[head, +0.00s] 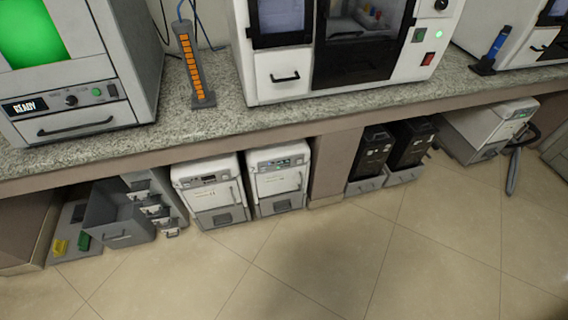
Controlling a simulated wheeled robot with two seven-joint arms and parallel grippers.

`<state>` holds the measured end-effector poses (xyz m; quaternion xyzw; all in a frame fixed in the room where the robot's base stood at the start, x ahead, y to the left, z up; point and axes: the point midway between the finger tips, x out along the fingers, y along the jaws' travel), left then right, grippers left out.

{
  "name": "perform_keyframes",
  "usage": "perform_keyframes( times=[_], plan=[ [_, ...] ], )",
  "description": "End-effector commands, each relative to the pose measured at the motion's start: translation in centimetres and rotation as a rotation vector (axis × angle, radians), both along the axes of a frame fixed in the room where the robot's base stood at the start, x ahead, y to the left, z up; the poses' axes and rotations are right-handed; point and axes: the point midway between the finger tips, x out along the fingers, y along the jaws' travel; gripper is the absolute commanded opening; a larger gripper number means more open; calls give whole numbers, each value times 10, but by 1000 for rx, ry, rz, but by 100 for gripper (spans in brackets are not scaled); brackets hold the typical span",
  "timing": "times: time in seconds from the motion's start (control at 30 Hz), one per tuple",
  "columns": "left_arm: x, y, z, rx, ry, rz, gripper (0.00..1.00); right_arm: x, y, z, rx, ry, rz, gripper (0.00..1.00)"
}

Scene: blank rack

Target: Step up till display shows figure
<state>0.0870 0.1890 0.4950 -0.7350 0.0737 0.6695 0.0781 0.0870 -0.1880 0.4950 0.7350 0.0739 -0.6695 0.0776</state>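Neither of my grippers is in the head view. A grey machine (124,60) stands on the counter at the left, with a lit green window (28,32). A white machine (270,76) stands at the centre with a dark screen (286,20) and a dark glass door (362,45). On its right side are a green light (438,35) and a red switch (428,59). No figure is readable on its screen.
The speckled counter (222,120) carries an orange-marked column (190,65) and a blue tool on a stand (494,48). White units (278,178), black units (371,152) and a grey bin (118,212) stand below. The tiled floor (330,260) in front is clear.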

Motion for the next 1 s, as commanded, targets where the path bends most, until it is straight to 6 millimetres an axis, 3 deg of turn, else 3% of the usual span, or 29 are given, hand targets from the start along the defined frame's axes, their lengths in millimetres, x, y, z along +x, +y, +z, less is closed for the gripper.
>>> perform_keyframes(
  times=[0.37, 0.57, 1.0],
  plan=[
    [-1, 0, 0, 0, 2, 0, 0, -1, -1, 0, -2, 3, 0, 50],
    [-1, 0, 0, 1, 3, 0, 0, -1, -1, 0, -2, 3, 1, 1],
    [-1, 0, 0, 1, 3, 0, 0, -1, -1, 0, -2, 3, 1, 0]
  ],
)
